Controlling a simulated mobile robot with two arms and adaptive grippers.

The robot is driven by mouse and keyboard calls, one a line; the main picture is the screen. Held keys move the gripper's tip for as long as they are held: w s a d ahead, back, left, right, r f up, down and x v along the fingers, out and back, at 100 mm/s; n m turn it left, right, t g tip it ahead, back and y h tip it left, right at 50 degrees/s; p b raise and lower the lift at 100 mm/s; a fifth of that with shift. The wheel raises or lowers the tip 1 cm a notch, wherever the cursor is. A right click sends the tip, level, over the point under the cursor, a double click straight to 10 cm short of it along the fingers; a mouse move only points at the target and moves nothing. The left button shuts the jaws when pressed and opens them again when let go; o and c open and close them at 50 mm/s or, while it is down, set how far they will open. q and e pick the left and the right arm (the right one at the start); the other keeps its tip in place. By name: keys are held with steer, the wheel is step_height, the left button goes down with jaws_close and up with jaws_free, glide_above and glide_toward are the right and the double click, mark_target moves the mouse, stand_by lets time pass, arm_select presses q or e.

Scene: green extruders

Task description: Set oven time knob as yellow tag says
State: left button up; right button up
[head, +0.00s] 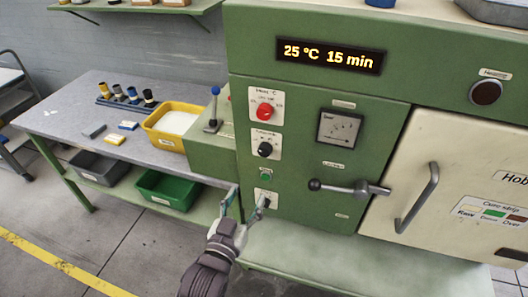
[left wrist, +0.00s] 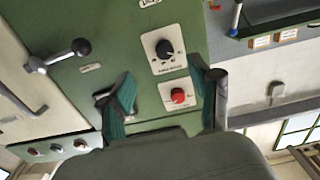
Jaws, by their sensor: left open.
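The green oven's front carries a red knob (head: 265,110) on a white plate and a black knob (head: 265,149) on a plate below it. The plates' small print is too blurred to read surely. The display (head: 330,55) reads 25 °C 15 min. My left gripper (head: 245,198) is open and empty, low in front of the panel's left edge, below the knobs. In the left wrist view the black knob (left wrist: 165,49) and red knob (left wrist: 178,96) show between or near the fingers of the gripper (left wrist: 160,70), which touches neither. I make out no yellow tag.
A lever (head: 345,187) juts from the oven front, right of the knobs. A cream door (head: 450,170) with a handle is farther right. A bench (head: 60,120) on the left holds a yellow bin (head: 160,142); a blue-topped lever (head: 214,105) stands beside the panel.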

arm_select(q)
steer(key=w+r, duration=0.1)
steer(key=r, duration=0.1)
steer(key=p, duration=0.2)
glide_toward(264, 153)
steer(key=w, duration=0.1)
steer(key=p+x, duration=0.1)
steer(key=x, duration=0.7)
steer(key=shift+d+f+p, duration=0.1)
steer(key=shift+f+p, duration=0.05)
steer(key=shift+p, duration=0.15)
arm_select(e)
step_height(264, 153, up, 4)
steer(key=shift+d+f, duration=0.15)
arm_select(q)
steer(key=c, duration=1.1)
steer(key=shift+c, duration=0.2)
